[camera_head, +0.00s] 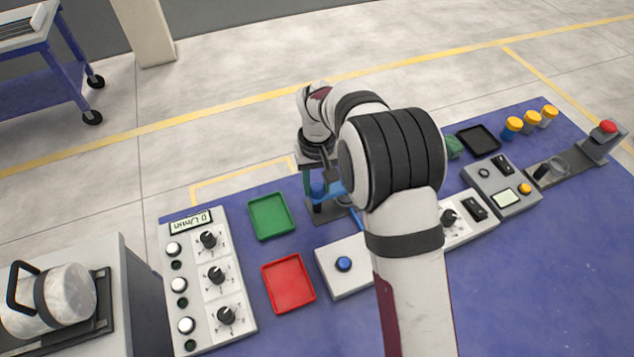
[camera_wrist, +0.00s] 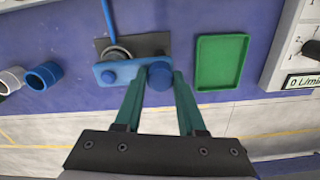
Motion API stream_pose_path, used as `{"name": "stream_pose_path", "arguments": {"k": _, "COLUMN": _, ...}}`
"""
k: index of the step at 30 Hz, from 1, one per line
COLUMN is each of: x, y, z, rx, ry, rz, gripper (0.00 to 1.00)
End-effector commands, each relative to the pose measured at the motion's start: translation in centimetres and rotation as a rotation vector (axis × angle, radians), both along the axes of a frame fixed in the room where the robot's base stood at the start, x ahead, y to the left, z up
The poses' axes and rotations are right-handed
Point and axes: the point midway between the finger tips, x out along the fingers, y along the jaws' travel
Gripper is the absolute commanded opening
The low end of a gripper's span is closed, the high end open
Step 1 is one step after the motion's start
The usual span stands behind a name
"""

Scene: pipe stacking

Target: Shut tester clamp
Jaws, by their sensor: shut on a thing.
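The tester clamp's blue bar (camera_wrist: 122,71) lies across a dark base plate (camera_wrist: 152,43) in the wrist view, with a round grey part (camera_wrist: 118,52) partly under it. A blue round knob (camera_wrist: 160,74) is at the bar's right end. My gripper (camera_wrist: 159,82) has its two green fingers on either side of this knob, shut on it. A thin blue rod (camera_wrist: 107,16) runs from the grey part toward the top. In the head view, my gripper (camera_head: 320,176) is over the clamp, and my arm hides part of it.
A green tray (camera_head: 271,216) and a red tray (camera_head: 288,283) lie left of the clamp. A white box with a blue button (camera_head: 344,264) stands in front. A knob panel (camera_head: 208,280) is at the left. In the wrist view, a blue pipe (camera_wrist: 44,76) stands left of the clamp.

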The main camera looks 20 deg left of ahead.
Motion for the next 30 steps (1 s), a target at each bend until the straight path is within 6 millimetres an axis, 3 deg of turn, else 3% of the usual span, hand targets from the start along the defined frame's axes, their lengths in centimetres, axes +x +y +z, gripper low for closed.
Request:
{"name": "stream_pose_path", "arguments": {"k": 3, "x": -0.1, "y": 0.0, "z": 0.1, "rx": -0.001, "ry": 0.002, "rz": 0.000, "gripper": 0.00}}
{"name": "stream_pose_path", "arguments": {"k": 4, "x": -0.1, "y": 0.0, "z": 0.1, "rx": -0.001, "ry": 0.001, "rz": 0.000, "gripper": 0.44}}
{"name": "stream_pose_path", "arguments": {"k": 8, "x": 0.0, "y": 0.0, "z": 0.1, "rx": -0.001, "ry": 0.001, "rz": 0.000, "gripper": 0.68}}
{"name": "stream_pose_path", "arguments": {"k": 17, "x": 0.0, "y": 0.0, "z": 0.1, "rx": 0.001, "ry": -0.001, "rz": 0.000, "gripper": 0.69}}
{"name": "stream_pose_path", "arguments": {"k": 20, "x": 0.1, "y": 0.0, "z": 1.0, "rx": 0.001, "ry": -0.002, "rz": -0.001, "gripper": 0.69}}
{"name": "stream_pose_path", "arguments": {"k": 23, "x": 0.1, "y": 0.0, "z": 3.1, "rx": 0.002, "ry": -0.005, "rz": 0.000, "gripper": 0.69}}
{"name": "stream_pose_path", "arguments": {"k": 30, "x": 0.1, "y": 0.1, "z": 10.7, "rx": 0.003, "ry": -0.005, "rz": -0.001, "gripper": 0.69}}
